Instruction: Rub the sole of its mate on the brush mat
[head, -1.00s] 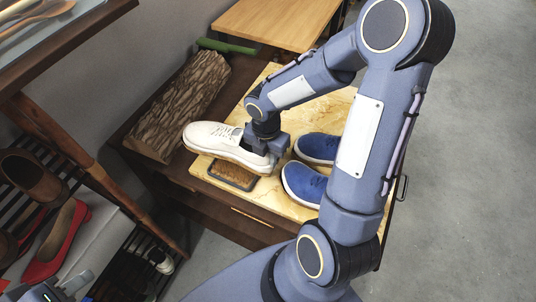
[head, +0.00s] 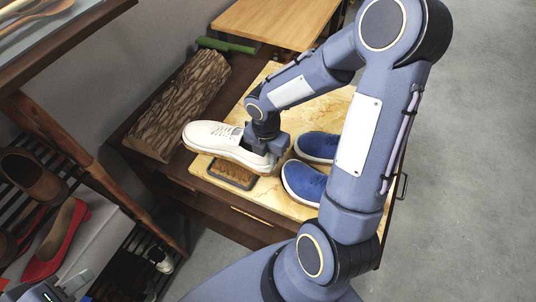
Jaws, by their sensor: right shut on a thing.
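A white lace-up shoe (head: 222,138) is held by my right gripper (head: 268,152), which is shut on its heel end. Its toe points left. The shoe is over the brush mat (head: 232,175), a brown bristle pad in a dark frame, and hides its far part. I cannot tell whether the sole touches the bristles. A partly hidden shoe with white on it (head: 160,260) is low on the rack at the lower left; I cannot tell if it matches. My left gripper (head: 62,290) shows only partly at the bottom left corner, and its jaw opening is unclear.
Two blue shoes (head: 304,182) stand on the pale board (head: 270,198), right of the mat. A log (head: 182,105) lies on the dark cabinet to the left. A shoe rack with red shoes (head: 58,240) and brown shoes (head: 35,178) is at the left. My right arm crosses the right side.

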